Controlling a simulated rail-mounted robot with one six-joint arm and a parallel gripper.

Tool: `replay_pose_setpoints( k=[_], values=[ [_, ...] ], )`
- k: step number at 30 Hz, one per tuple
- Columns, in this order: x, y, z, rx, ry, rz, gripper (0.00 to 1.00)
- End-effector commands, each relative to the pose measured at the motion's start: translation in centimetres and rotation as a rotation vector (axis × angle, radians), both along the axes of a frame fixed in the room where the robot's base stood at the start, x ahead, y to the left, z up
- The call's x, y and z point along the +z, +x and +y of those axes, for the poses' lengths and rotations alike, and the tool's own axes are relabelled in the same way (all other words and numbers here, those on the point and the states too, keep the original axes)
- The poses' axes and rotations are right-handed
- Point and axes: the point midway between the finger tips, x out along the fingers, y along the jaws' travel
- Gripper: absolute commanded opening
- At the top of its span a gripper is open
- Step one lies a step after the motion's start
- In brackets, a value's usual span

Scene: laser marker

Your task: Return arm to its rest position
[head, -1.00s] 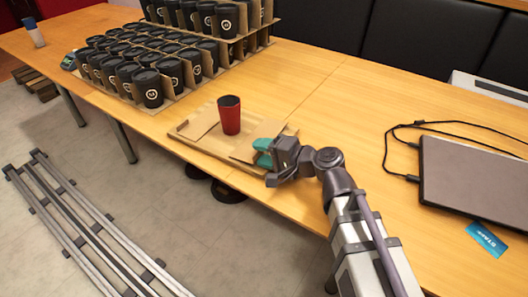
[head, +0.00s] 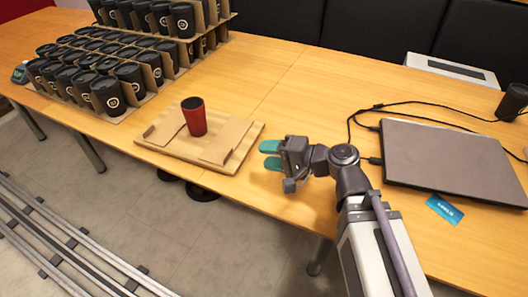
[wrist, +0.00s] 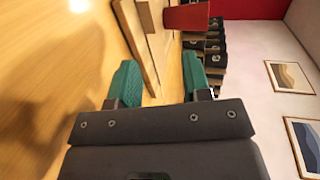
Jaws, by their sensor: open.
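My gripper (head: 268,155) has teal fingers and hangs above the table (head: 290,95), just right of a wooden tray. Its fingers are apart with nothing between them. In the wrist view the two teal fingers (wrist: 160,82) also stand apart and empty. A red cup (head: 194,118) with a dark top stands upright on the tray, clear of my gripper. The cup shows in part at the top of the wrist view (wrist: 187,17).
The wooden tray (head: 248,143) holds cardboard pieces. Several black cups (head: 105,95) stand in cardboard holders at the back left. A closed laptop (head: 445,160) with cables and a blue card (head: 444,209) lie at the right. Rails (head: 60,240) run along the floor at left.

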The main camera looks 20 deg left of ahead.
Motion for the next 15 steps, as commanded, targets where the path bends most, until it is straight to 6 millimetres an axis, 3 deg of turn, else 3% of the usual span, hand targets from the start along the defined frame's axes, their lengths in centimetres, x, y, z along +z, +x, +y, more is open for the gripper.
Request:
replay_pose_setpoints(
  k=[6,9,11,14,15],
  values=[
    [0.1,0.0,0.0,0.000,-0.004,-0.001,0.44],
    [1.5,0.5,-1.3,0.002,-0.080,-0.027,0.44],
    [2.8,1.0,-3.3,0.005,-0.190,-0.057,0.44],
    [5.2,2.2,-9.2,0.015,-0.473,-0.101,0.44],
    [6.1,2.6,-12.2,0.020,-0.604,-0.105,0.44]
  ],
)
